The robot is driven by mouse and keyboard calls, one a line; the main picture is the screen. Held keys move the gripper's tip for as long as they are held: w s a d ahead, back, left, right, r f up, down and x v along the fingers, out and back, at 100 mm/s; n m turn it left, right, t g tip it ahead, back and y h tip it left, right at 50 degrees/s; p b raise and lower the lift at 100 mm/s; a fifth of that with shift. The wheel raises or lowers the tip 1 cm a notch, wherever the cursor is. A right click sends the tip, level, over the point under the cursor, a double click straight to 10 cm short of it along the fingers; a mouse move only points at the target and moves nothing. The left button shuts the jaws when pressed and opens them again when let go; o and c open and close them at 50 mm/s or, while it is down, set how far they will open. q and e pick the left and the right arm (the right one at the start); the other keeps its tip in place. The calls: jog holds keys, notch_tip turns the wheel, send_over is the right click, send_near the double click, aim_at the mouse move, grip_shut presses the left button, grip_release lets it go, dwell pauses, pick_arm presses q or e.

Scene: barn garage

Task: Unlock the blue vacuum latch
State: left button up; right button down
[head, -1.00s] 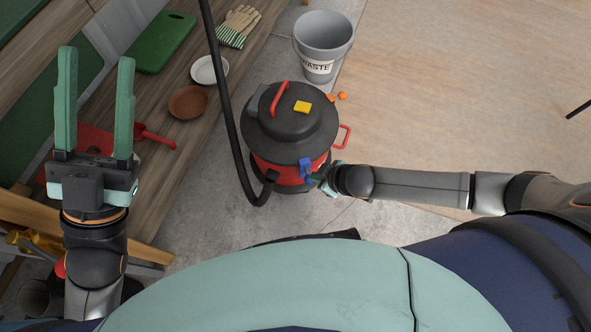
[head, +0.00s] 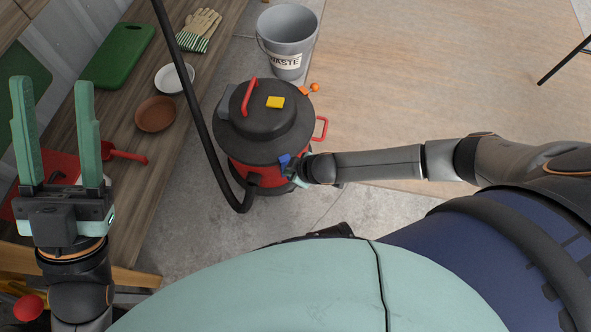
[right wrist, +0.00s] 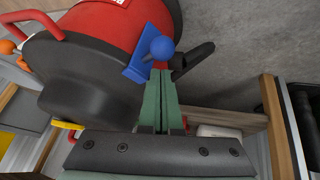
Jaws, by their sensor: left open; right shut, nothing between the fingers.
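The vacuum, a red drum (head: 262,176) with a black lid (head: 250,145), stands on the floor in the middle of the head view. Its blue latch (head: 284,160) is on the near side, at the lid's rim. In the right wrist view the latch shows as a blue plate (right wrist: 140,62) with a round blue knob (right wrist: 162,48). My right gripper (right wrist: 160,77) is shut and empty, its fingertips right by the knob; I cannot tell whether they touch. In the head view the right gripper (head: 297,172) is small beside the latch. My left gripper (head: 52,82) is open and empty, over the bench.
An orange knobbed part (head: 314,88) and a red handle (head: 321,128) are on the vacuum's far right. A black hose (head: 190,95) rises at its left. The bench (head: 180,110) holds plates, gloves and a green board. A grey waste bin (head: 287,40) stands behind.

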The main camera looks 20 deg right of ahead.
pick_arm(q)
notch_tip(320, 180, down, 2)
jog(key=shift+d+b, duration=0.1)
jog(key=shift+b, duration=0.35)
pick_arm(e)
jog(key=x, duration=0.2)
jog(key=shift+w+a+f, duration=0.1)
jog(key=shift+w+f, duration=0.05)
jog(key=shift+f, duration=0.15)
jog(key=shift+f, duration=0.1)
pick_arm(q)
jog(key=shift+s, duration=0.3)
pick_arm(e)
jog(key=shift+s+t, duration=0.3)
jog(key=shift+s, duration=0.05)
